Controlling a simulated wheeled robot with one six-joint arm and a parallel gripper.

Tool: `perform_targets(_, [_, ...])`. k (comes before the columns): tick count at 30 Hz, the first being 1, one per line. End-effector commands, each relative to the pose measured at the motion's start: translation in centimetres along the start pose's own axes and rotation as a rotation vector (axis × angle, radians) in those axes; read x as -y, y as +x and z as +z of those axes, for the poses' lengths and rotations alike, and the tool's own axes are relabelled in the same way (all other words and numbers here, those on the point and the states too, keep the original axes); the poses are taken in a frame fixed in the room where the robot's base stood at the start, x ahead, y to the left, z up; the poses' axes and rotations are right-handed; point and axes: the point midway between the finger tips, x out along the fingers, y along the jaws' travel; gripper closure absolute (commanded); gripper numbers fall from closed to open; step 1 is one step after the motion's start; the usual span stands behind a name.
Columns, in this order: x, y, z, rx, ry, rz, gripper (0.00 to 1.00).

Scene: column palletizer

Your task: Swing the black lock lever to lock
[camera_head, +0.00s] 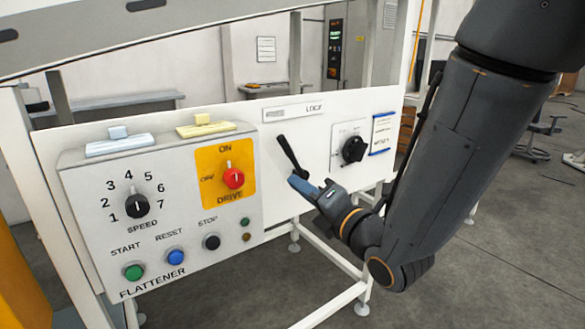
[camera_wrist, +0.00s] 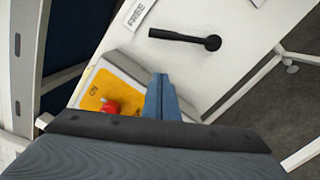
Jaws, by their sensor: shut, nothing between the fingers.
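The black lock lever (camera_head: 291,155) is on the white panel, its handle tilted up and to the left from its lower pivot. In the wrist view the lever (camera_wrist: 180,36) lies nearly level, with its round pivot at right and its handle end near a label reading FREE (camera_wrist: 138,12). A LOCK label (camera_head: 314,107) is above the lever to the right in the head view. My gripper (camera_head: 296,184) is just below the lever's pivot end. Its blue fingers (camera_wrist: 161,82) are shut and empty, apart from the lever in the wrist view.
Left of the lever is a grey control box (camera_head: 180,230) with a yellow DRIVE plate, a red knob (camera_head: 233,178) and several buttons. A black rotary switch (camera_head: 354,149) stands out from the panel to the right. The panel between is bare.

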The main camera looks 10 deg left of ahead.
Motion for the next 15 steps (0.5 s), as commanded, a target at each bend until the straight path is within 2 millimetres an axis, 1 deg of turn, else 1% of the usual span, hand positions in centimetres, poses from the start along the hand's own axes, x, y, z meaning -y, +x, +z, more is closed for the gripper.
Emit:
perform_targets(5, [-0.2,2.5,-0.2,-0.004,0.0,0.002,1.0])
perform_targets(15, [-0.4,9.2,-0.3,-0.005,0.001,0.003,1.0])
